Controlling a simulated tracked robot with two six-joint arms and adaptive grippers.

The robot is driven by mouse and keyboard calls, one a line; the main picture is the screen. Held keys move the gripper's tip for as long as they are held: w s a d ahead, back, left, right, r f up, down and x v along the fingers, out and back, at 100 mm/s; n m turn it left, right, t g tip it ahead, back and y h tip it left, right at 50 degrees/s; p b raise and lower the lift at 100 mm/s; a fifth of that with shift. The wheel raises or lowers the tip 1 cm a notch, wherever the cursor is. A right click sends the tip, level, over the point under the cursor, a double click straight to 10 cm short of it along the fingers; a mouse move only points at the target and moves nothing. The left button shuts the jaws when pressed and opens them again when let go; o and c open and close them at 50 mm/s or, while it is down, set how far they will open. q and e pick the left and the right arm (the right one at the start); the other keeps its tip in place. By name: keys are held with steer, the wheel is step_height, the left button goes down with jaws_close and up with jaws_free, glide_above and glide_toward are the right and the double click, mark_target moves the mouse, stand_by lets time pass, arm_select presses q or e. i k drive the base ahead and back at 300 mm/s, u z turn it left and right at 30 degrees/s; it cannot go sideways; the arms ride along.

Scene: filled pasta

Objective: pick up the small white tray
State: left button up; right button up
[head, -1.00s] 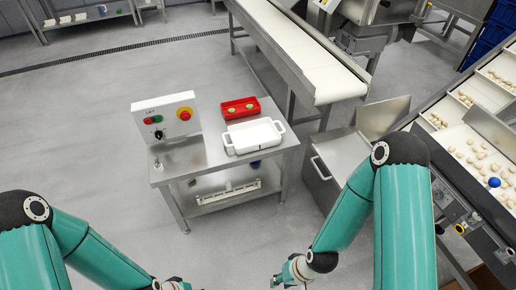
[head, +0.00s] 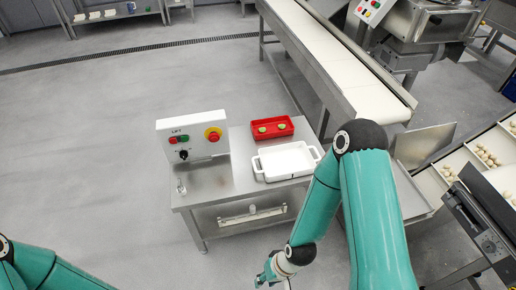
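The small white tray (head: 286,162), with a handle at each end, sits on the top of the small steel table (head: 212,192), at its right side. My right gripper (head: 268,280) is at the bottom edge of the head view, in front of the table and apart from the tray. It is small and partly cut off, so its opening cannot be made out. My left arm shows at the bottom left, but its gripper is out of view.
A red tray (head: 272,128) with two greenish pieces lies just behind the white tray. A control box (head: 192,137) marked LIFT stands on the table's left. A conveyor (head: 335,62) runs behind, and a sloped line with pasta (head: 487,156) is at the right. Floor at left is clear.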

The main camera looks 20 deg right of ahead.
mark_target(289, 160)
steer(key=z, duration=0.05)
steer(key=i, duration=1.05)
steer(key=z, duration=0.45)
